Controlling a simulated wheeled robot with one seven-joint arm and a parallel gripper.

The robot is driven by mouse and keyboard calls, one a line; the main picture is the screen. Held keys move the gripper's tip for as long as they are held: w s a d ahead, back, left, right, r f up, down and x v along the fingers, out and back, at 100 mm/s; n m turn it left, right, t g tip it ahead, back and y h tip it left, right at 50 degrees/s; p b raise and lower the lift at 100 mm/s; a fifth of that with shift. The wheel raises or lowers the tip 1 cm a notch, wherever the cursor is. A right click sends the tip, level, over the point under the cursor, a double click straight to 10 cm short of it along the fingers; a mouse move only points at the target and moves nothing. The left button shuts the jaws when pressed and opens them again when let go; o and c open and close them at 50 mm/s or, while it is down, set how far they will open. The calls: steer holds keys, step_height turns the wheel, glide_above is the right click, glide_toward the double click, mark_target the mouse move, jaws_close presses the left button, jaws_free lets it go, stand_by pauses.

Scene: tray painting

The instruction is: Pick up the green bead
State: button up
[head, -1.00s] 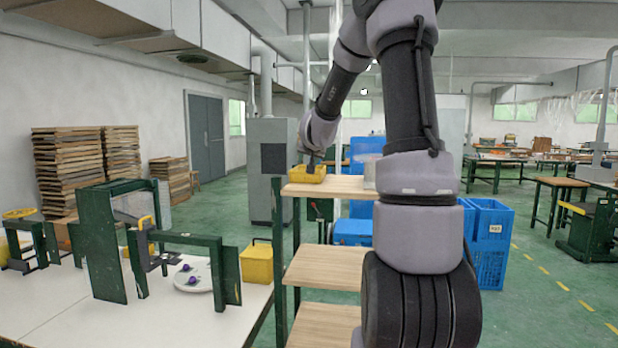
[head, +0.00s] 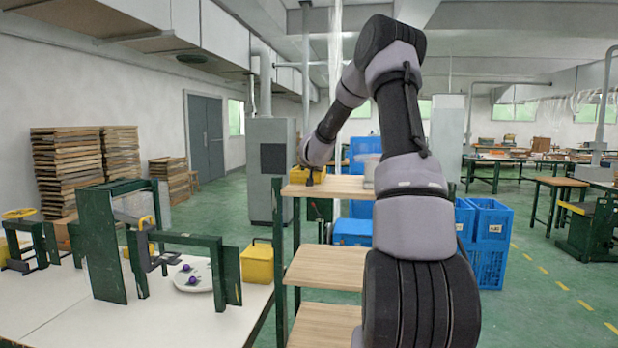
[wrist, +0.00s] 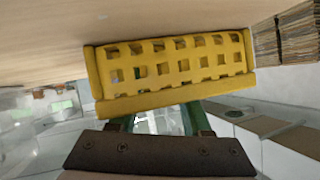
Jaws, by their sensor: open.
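I cannot make out a green bead for certain in either view. A yellow slotted basket (head: 297,174) stands on the top wooden shelf. In the wrist view its slotted side (wrist: 170,78) fills the middle, and a small green patch (wrist: 138,71) shows through a slot; I cannot tell whether it is a bead. My gripper (head: 311,179) points down at the basket, low and close to it, and partly covers it. It is open, with nothing seen between its fingers. The basket's inside is hidden.
Wooden shelves (head: 335,187) stand ahead, with a clear container (head: 369,172) on top to the right. Two purple beads (head: 191,281) lie on a white plate (head: 207,286) among green frames on the left table. Blue crates (head: 490,218) stand behind.

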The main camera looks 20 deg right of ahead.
steer(key=shift+w+f, duration=0.1)
steer(key=shift+w, duration=0.05)
jaws_close()
